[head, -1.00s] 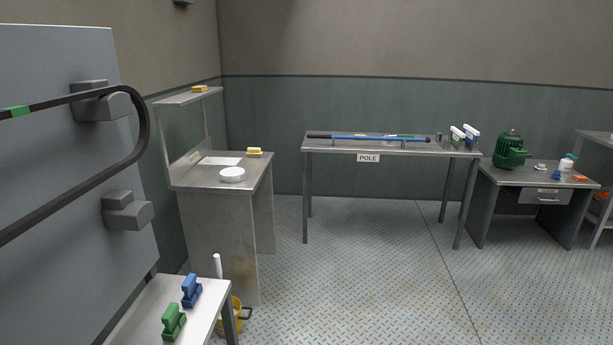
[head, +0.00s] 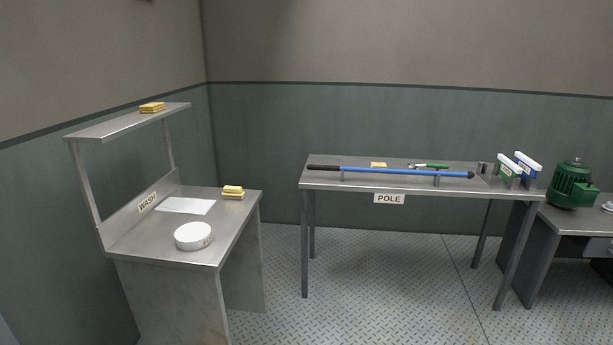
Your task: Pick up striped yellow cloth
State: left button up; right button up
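Three small yellow items are in the head view, and I cannot tell for sure which is the striped yellow cloth. One folded yellow item (head: 152,107) lies on the raised shelf at the left and seems to have darker bands. A yellow block-like stack (head: 233,192) with a pale band lies at the back right corner of the wash table. A small flat yellow piece (head: 378,165) lies on the pole table behind the blue pole. Neither of my grippers is in view.
The wash table (head: 225,225) holds a white sheet (head: 186,205) and a round white container (head: 193,236). The pole table (head: 330,179) carries a blue pole (head: 400,172) and green and blue white-topped tools. A green motor (head: 572,185) stands right. The floor (head: 400,285) ahead is clear.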

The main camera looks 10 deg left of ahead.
aim_at(151, 109)
jog(key=i+l+u, duration=0.15)
jog(key=i+u, duration=0.25)
jog(key=i, duration=0.25)
jog(key=i+l+u, duration=0.4)
jog(key=i, duration=0.2)
jog(key=i+l+u, duration=0.35)
jog(key=i, duration=0.2)
